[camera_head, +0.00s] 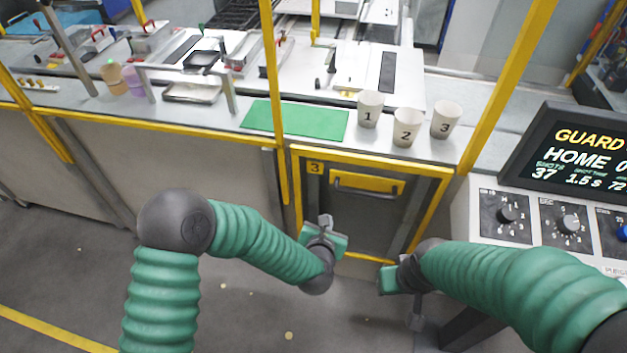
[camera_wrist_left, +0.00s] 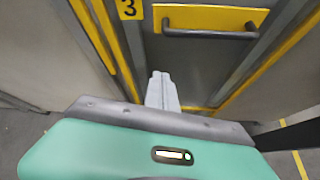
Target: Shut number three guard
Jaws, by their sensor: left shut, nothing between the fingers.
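The number three guard (camera_head: 440,195) is a yellow-framed panel low in the bench front, with a "3" label at its upper left. Its dark bar handle (camera_head: 365,190) is on a yellow plate, and shows in the wrist view as a dark handle (camera_wrist_left: 210,32). I cannot tell whether the guard is fully shut. My left gripper (camera_head: 326,222) is in front of the guard's lower left, below the handle. In the wrist view its fingers (camera_wrist_left: 162,82) are together and empty, apart from the handle. My right gripper (camera_head: 416,318) is low at the guard's lower right, its fingers unclear.
White cups numbered 1 (camera_head: 369,110), 2 (camera_head: 406,128) and 3 (camera_head: 445,120) stand on the bench above the guard, beside a green mat (camera_head: 295,120). Yellow posts rise from the bench. A control panel with a "GUARD" screen (camera_head: 575,155) is at the right.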

